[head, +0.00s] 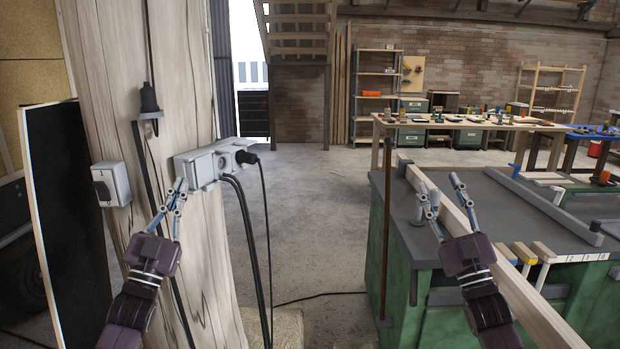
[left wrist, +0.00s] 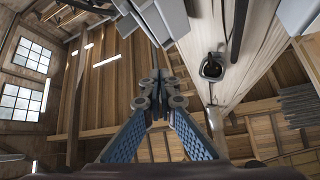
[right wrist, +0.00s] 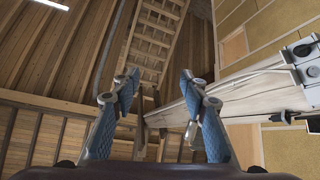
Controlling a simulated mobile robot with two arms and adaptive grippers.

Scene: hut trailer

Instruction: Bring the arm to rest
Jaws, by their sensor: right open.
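My left gripper (head: 180,184) is in front of the wooden post, just below the left end of the grey socket box (head: 207,163). I cannot tell whether it touches the box. In the left wrist view its fingers (left wrist: 160,78) meet with nothing seen between them. My right gripper (head: 439,184) is held up in front of the green workbench, with a long timber (head: 450,194) showing between and behind its fingers. Its fingers are spread and empty, as the right wrist view (right wrist: 158,88) also shows.
The wooden post (head: 105,60) carries a small switch box (head: 111,184) and hanging black cables (head: 240,215). The green workbench (head: 400,250) with clamps and wood pieces fills the right. Open concrete floor (head: 320,215) lies between them.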

